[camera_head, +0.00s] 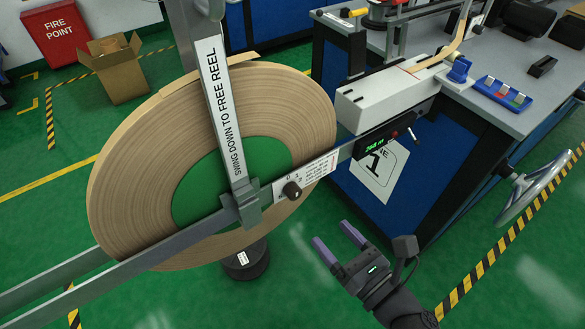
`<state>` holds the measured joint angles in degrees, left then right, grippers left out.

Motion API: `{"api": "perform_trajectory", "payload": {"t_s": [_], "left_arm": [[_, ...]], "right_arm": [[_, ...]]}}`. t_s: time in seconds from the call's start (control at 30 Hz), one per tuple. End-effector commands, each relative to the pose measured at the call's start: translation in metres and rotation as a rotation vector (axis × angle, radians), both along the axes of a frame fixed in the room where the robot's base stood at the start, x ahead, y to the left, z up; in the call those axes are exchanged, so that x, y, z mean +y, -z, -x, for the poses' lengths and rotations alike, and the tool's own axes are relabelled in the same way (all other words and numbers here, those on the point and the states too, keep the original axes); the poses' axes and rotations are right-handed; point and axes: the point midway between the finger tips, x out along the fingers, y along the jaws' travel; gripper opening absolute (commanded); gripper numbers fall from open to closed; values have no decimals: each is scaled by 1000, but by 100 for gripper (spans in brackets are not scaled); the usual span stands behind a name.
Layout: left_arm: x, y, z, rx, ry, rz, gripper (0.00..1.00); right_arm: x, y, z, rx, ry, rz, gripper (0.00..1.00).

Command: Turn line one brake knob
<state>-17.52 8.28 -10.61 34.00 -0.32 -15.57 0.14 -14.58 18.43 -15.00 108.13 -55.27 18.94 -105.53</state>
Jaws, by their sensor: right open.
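The brake knob (292,190) is a small black knob on a white scale plate (318,172). The plate is on the metal bar that runs across the front of the large tan tape reel (135,165). A sign marked line one (378,165) hangs on the bench side to the right. My right gripper (338,243) is open and empty, with its two purple-grey fingers pointing up and left. It is below and to the right of the knob, apart from it. My left gripper is not in view.
A grey arm labelled "swing down to free reel" (222,110) crosses the reel. A white machine housing (385,98) sits at the bench edge, with a handwheel (535,190) at right. A cardboard box (118,72) stands behind. Green floor is clear around my right gripper.

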Motion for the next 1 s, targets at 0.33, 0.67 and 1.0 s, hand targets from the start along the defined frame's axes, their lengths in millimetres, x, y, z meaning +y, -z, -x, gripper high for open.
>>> {"api": "perform_trajectory", "payload": {"t_s": [0.33, 0.67, 1.0], "left_arm": [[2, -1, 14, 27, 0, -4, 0], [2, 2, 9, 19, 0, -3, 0], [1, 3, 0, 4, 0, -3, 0]], "right_arm": [[45, -3, -59, -16, -4, 8, 75], [59, -2, -78, -9, -2, 7, 75], [59, -2, -78, -9, -2, 6, 33]]}}
